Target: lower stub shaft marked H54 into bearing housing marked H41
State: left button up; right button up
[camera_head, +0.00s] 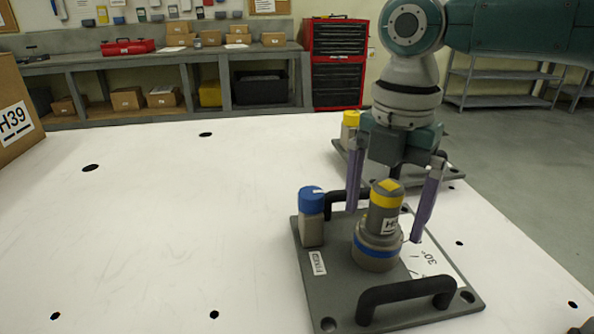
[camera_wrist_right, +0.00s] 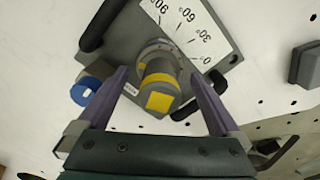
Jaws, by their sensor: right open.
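A grey stub shaft (camera_head: 383,215) with a yellow band and a yellow mark on top stands upright at the bearing housing (camera_head: 376,257), which has a blue ring. A label on the shaft begins with H; the rest is not legible. The shaft's yellow top also shows in the right wrist view (camera_wrist_right: 160,101). My right gripper (camera_head: 384,226) is open, pointing down, with one purple finger on each side of the shaft. In the wrist view the fingers (camera_wrist_right: 159,76) stand apart from it. My left gripper is not in view.
The grey plate (camera_head: 335,300) under the housing carries two dark handles, a blue-capped post (camera_head: 312,215) and an angle scale. Behind it is another plate with a yellow-capped post (camera_head: 350,128). A box marked H39 (camera_head: 15,115) stands at left.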

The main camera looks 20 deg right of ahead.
notch_tip(320, 180, up, 10)
jog(key=shift+r, duration=0.1)
dwell(0.7)
